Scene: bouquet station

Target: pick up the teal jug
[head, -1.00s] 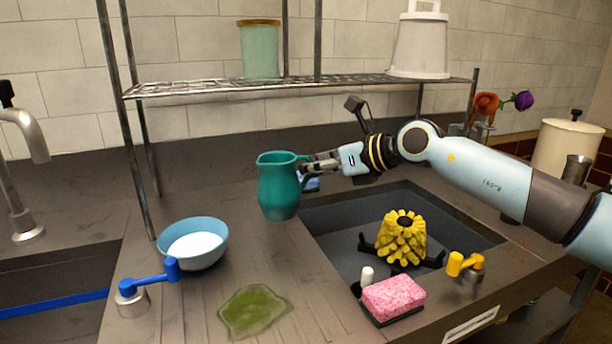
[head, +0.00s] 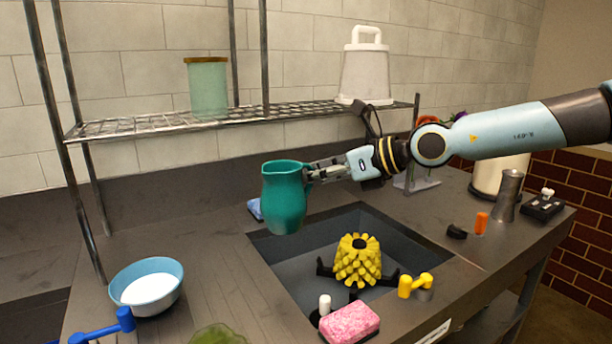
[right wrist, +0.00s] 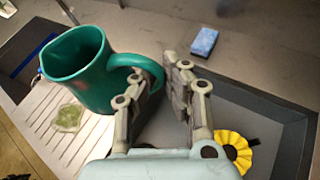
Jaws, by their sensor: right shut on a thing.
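The teal jug (head: 284,202) is upright, with its handle toward the right. Its lower part overlaps the back-left edge of the sink in the head view, and it looks raised off the counter. My right gripper (head: 312,172) reaches in from the right and is shut on the jug's handle. In the right wrist view the jug (right wrist: 78,70) shows its open mouth at the left, and its handle passes to the fingers of my right gripper (right wrist: 162,76). My left gripper is not in view.
The sink (head: 285,262) holds a yellow brush-like object (head: 358,262). A pink sponge (head: 350,323) lies at its front edge. A blue bowl (head: 148,287) stands at the left. A wire shelf (head: 265,112) hangs above the jug. A blue sponge (right wrist: 204,42) lies behind.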

